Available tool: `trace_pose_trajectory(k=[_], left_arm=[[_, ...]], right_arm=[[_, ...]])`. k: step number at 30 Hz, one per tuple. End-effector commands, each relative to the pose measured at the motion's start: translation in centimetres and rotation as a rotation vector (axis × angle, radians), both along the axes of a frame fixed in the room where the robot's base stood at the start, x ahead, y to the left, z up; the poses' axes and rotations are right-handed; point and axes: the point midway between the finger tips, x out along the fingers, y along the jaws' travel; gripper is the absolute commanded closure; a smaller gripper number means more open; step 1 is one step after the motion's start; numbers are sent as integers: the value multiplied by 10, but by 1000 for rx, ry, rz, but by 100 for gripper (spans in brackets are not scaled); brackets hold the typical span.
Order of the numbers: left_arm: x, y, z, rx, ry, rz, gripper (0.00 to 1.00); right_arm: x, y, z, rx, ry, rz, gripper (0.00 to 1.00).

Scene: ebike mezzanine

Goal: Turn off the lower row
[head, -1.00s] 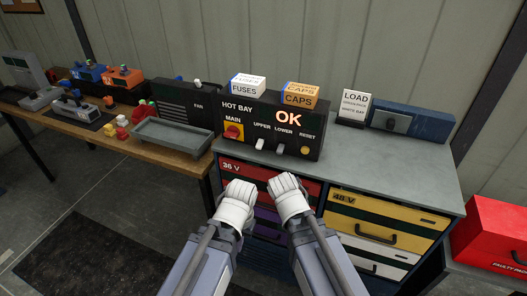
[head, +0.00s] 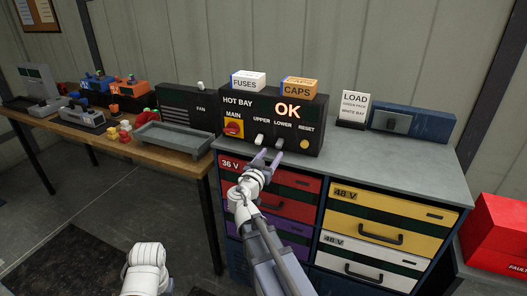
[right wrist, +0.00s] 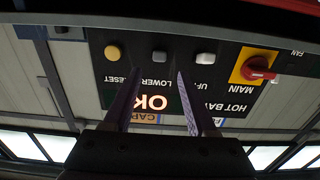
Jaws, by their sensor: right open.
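The black HOT BAY panel (head: 235,117) stands on the grey cabinet top. It carries a red MAIN knob on yellow (head: 233,128), a pale UPPER switch (head: 260,140), a greyer LOWER switch (head: 278,144) and a yellow RESET button (head: 304,145). Its display reads OK. My right gripper (head: 267,156) is open and empty, just in front of the panel below these switches. In the right wrist view, upside down, the LOWER switch (right wrist: 160,54) appears between the fingertips and the UPPER switch (right wrist: 206,58) beside them. My left gripper (head: 146,258) is low at left, its fingers not visible.
A FUSES box (head: 248,82) and a CAPS box (head: 298,88) sit on the panel. A LOAD sign (head: 354,108) stands to the right. A grey tray (head: 175,138) lies on the wooden bench at left. The cabinet top right of the panel is mostly clear.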

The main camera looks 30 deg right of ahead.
Motion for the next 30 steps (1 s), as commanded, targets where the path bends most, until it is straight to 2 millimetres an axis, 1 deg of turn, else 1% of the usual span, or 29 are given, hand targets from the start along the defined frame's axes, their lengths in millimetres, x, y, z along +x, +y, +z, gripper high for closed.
trace_pose_trajectory(k=[5, 12, 18, 24, 30], left_arm=[[0, 0, 1, 0, 0, 0, 100], [0, 0, 1, 0, 0, 0, 100], [0, 0, 1, 0, 0, 0, 100], [0, 0, 1, 0, 0, 0, 100], [0, 0, 1, 0, 0, 0, 100]], right_arm=[[7, -8, 1, 1, 1, -3, 43], [32, -36, 0, 0, 1, -3, 43], [47, -53, 0, 0, 1, -1, 43], [51, -59, 0, 0, 1, -1, 43], [50, -59, 0, 0, 1, 0, 43]])
